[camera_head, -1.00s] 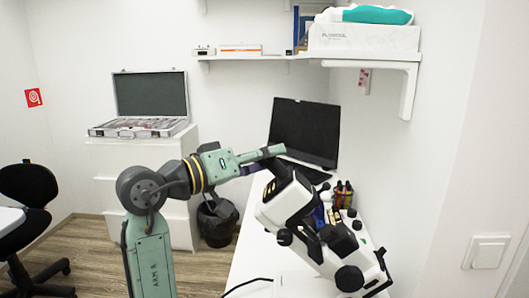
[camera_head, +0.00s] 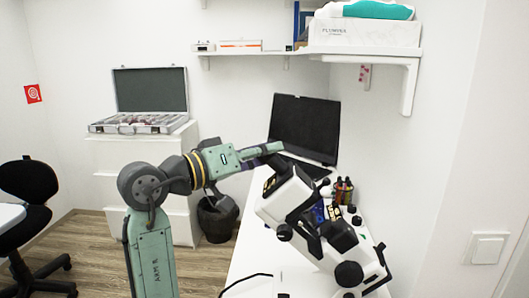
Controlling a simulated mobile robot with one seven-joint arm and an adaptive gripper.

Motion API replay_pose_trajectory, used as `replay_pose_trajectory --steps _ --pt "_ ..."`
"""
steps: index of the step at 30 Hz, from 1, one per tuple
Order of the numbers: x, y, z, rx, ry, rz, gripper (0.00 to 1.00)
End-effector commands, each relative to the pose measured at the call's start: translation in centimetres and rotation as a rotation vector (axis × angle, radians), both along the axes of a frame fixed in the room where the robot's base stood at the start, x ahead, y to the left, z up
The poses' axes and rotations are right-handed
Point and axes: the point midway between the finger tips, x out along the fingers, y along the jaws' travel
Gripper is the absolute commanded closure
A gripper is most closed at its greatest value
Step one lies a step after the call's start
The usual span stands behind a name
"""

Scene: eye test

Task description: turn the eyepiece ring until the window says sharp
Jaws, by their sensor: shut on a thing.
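A white microscope (camera_head: 292,197) with black knobs stands tilted in the picture on the white table. Its dark eyepiece end (camera_head: 284,168) is at the upper left of its head. My gripper (camera_head: 276,154), green and dark grey, reaches in from the left and is shut on the eyepiece ring. The fingers partly cover the ring, so its marks cannot be read. A black screen (camera_head: 303,128) stands behind the microscope; I see no readable word on it or on any window.
The white table (camera_head: 246,262) carries a pen holder (camera_head: 344,190) close to the microscope's right, and a black cable. A wall shelf (camera_head: 375,57) with boxes hangs above. An open case (camera_head: 140,122) sits on white drawers at left, near a dark bin (camera_head: 217,220).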

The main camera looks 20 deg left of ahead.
Motion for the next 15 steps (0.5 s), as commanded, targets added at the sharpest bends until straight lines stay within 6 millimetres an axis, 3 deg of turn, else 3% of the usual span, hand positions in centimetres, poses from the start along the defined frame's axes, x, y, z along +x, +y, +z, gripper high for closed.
replay_pose_trajectory --steps 15 --pt "0.07 -0.04 -0.32 0.025 -0.102 -0.111 0.98"
